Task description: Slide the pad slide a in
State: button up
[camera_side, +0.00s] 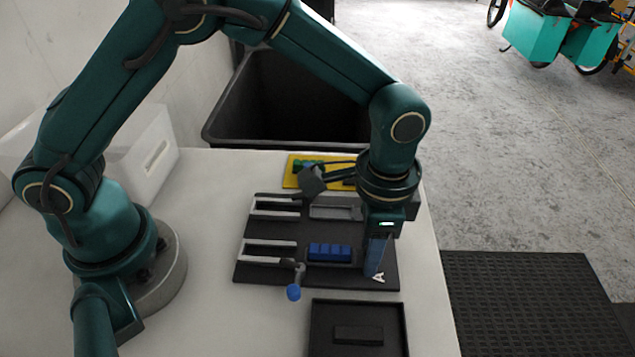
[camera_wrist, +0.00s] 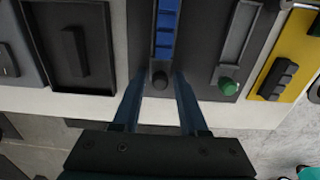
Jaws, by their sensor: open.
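The blue ribbed pad slide (camera_side: 329,252) sits in the front channel of the dark fixture board (camera_side: 276,226), the row marked A. It also shows in the wrist view (camera_wrist: 167,28), with a dark round knob (camera_wrist: 160,80) at its near end. My gripper (camera_side: 374,272) points down over the right end of this row. In the wrist view my gripper (camera_wrist: 158,90) is open, with one finger on each side of the knob, and I cannot tell whether either touches it. In the side view the gripper hides the knob.
A second, grey channel (camera_side: 335,212) lies behind, with a green knob (camera_wrist: 228,87) at its end. A lever with a blue tip (camera_side: 294,292) stands at the board's front edge. A black tray (camera_side: 315,340) is in front, a yellow tray (camera_side: 291,178) behind. The table's right edge is close.

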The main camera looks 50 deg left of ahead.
aim_at(309, 248)
grip_shut()
jog(key=shift+s+a, duration=3)
jog(key=shift+a, duration=0.05)
jog(key=shift+o, duration=0.2)
grip_release()
jog(key=shift+r, duration=2.2)
jog(key=shift+w+d+r, duration=0.75)
jog(key=shift+w+d, duration=0.3)
jog(key=shift+w+d+r, duration=0.75)
jog(key=shift+w+d, duration=0.3)
